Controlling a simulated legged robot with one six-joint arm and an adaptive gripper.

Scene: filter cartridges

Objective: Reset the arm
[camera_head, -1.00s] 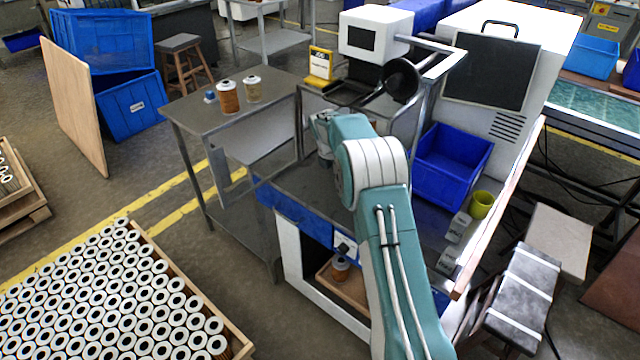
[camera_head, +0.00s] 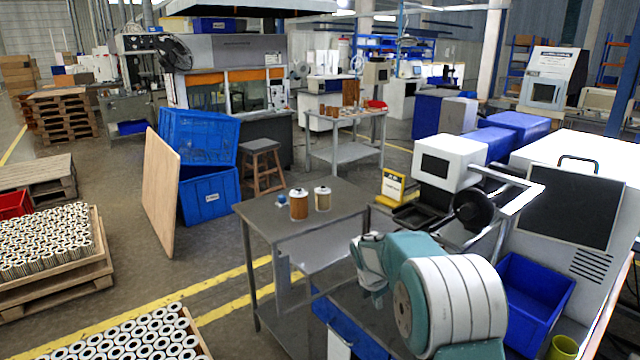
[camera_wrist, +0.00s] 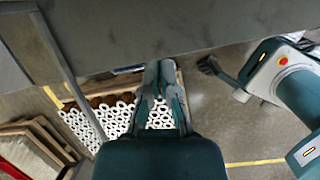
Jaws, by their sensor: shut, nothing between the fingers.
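My gripper shows from above in the wrist view (camera_wrist: 158,70), its fingers together and nothing between them. In the head view my teal and pale grey arm is at the bottom, right of centre. The gripper end is only partly seen there, so its fingers cannot be made out. In the wrist view the gripper appears in front of the floor and a tray of cartridges (camera_wrist: 103,120), near the edge of a grey surface (camera_wrist: 200,35). On the grey table (camera_head: 262,222) stand an orange-brown filter cartridge (camera_head: 299,206) and a pale one (camera_head: 322,200), apart from my arm.
A blue bin (camera_head: 530,300) stands right of my arm, with a yellow-green cup (camera_head: 563,348) at the lower edge. A white machine (camera_head: 590,165) stands behind. Crates of cartridges (camera_head: 45,245) lie at left. Open floor lies between them and the table.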

